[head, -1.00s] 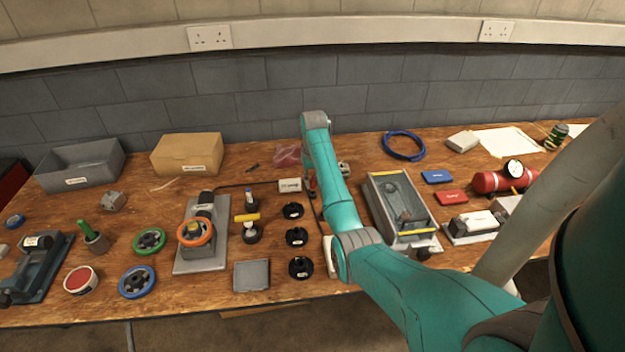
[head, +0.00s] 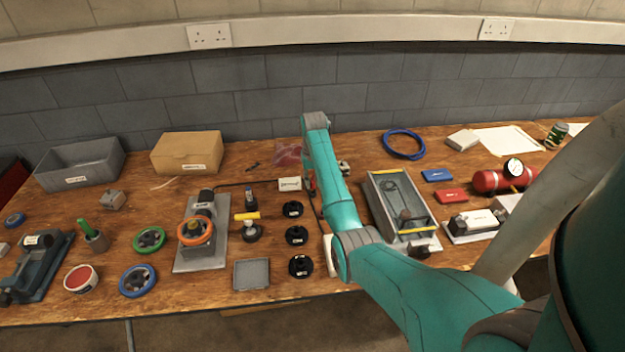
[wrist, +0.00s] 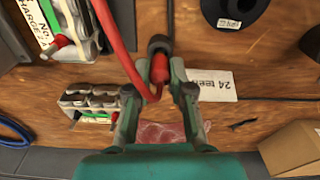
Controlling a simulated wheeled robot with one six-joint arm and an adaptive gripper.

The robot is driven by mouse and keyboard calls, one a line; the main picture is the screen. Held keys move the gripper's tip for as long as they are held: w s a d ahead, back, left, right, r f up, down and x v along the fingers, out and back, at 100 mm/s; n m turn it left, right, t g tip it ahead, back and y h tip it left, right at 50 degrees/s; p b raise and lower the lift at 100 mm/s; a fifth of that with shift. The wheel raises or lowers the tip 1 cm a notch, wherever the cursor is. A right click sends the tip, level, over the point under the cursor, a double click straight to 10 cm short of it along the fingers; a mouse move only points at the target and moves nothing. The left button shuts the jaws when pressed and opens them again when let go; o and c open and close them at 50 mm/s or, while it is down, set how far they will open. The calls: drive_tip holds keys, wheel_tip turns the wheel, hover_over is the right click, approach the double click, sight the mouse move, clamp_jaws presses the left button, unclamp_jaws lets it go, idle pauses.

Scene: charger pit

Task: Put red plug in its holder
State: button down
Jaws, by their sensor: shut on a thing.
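My gripper (wrist: 160,97) is shut on the red plug (wrist: 160,69) in the wrist view. The plug has a dark tip pointing to the top of the picture, and a red cable loops from it to the upper left. In the head view my arm hides most of the gripper; a small red part shows beside the arm. Two units with metal clips and green parts lie left of the gripper in the wrist view: one marked CHARGE (wrist: 60,32) and a smaller-looking one (wrist: 92,99). Each has a red piece at it. I cannot tell which thing is the plug's holder.
A white card (wrist: 222,85) lies right of the plug. Black round parts (head: 297,235) stand in a row left of my arm. A grey tray (head: 372,195) is right of it. A cardboard box (head: 187,154) stands at the back. Bare wood shows around the card.

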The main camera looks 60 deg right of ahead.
drive_tip(key=shift+f, duration=0.8)
drive_tip(key=c, duration=0.9)
unclamp_jaws()
drive_tip(key=shift+c, duration=0.2)
drive_tip(key=shift+s+a+r, duration=0.1)
drive_tip(key=shift+r, duration=1.8)
drive_tip(key=shift+s+a+r, duration=0.1)
drive_tip(key=shift+r, duration=1.75)
